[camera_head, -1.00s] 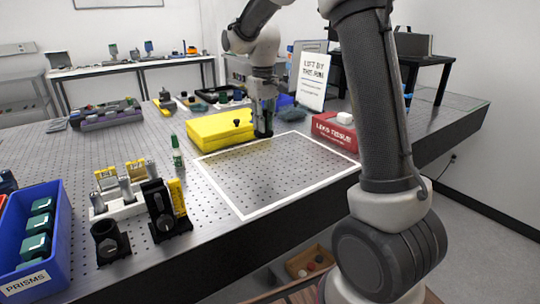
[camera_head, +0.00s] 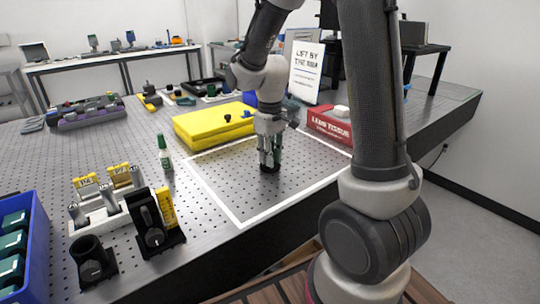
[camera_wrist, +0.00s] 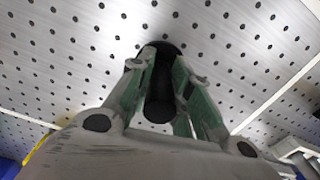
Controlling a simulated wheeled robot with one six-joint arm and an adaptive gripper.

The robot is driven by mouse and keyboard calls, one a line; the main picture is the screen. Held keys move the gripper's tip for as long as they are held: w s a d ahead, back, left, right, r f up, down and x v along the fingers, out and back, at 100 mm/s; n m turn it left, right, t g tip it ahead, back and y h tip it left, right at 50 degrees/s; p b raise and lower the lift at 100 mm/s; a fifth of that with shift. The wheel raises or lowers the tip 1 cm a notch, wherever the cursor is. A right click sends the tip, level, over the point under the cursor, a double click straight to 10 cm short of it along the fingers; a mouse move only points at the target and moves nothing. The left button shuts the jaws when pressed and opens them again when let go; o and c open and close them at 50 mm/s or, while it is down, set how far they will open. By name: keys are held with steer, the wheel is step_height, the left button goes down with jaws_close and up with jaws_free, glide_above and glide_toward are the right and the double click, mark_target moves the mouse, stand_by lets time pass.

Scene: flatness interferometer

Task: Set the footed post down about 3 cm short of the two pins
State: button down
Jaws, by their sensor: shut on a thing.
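The footed post (camera_head: 269,169) is dark, and its base shows below my gripper (camera_head: 269,153) in the head view. In the wrist view, the post (camera_wrist: 158,108) stands between the two green-padded fingers of my gripper (camera_wrist: 160,80), which is shut on it. Its round black foot (camera_wrist: 168,48) shows beyond the fingertips. The post looks upright over the white-outlined area (camera_head: 226,205) of the perforated table. I cannot tell whether the foot touches the table. I cannot make out the two pins in either view.
A yellow block (camera_head: 195,127) lies behind my gripper to the left. The outlined area's front is clear.

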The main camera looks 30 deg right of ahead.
steer(key=shift+f, duration=0.15)
steer(key=c, duration=1.7)
jaws_free()
steer(key=o, duration=0.4)
